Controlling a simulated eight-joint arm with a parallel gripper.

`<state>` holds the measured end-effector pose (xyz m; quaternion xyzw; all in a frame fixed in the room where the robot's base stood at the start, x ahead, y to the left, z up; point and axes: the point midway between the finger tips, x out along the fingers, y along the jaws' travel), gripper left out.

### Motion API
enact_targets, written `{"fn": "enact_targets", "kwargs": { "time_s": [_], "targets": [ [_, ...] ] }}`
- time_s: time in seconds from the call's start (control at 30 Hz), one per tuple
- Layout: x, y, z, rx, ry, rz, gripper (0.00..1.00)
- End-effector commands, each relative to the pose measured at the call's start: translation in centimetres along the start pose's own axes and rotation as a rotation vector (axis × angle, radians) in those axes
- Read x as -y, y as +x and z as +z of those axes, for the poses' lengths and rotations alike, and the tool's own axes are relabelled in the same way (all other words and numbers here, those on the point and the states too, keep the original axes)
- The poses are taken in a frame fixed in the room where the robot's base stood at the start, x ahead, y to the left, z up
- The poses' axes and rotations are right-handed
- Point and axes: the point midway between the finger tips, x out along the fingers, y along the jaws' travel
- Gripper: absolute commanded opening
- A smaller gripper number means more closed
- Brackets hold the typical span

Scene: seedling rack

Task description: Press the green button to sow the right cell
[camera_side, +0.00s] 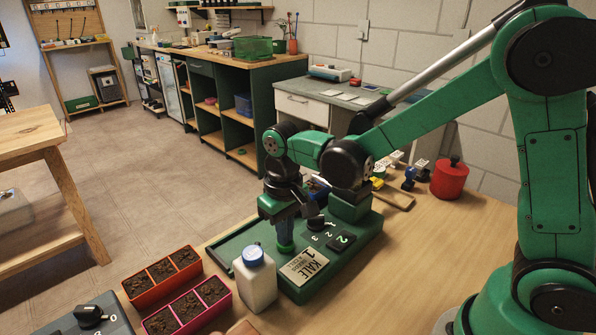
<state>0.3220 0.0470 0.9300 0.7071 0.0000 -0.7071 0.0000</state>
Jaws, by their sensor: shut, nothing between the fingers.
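A green seeder box (334,271) stands on the wooden table. It carries a black dial (316,223) with numbers beside it, a small display (341,241) that seems to read 2, and a label (304,267) reading KALE 1. My gripper (285,238) is shut and empty, pointing down over the left part of the box. A round green button (285,248) shows directly under the fingertips; whether they touch it I cannot tell. An orange tray (150,300) and a pink tray (206,323) each have three cells of dark soil, left of the box.
A white bottle with a blue cap (255,284) stands close in front of the box. A grey panel with a black knob (90,316) is at bottom left. A red canister (449,178) and small items stand behind the box. The table at right front is clear.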

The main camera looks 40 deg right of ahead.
Motion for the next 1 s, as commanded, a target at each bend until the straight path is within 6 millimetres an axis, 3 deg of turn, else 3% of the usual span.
{"fn": "enact_targets", "kwargs": {
  "time_s": [0.7,1.0],
  "targets": [
    [0.0,-6.2,0.0,0.0,0.0,0.0,0.0],
    [0.0,-7.4,0.0,0.0,0.0,0.0,0.0]
  ]
}}
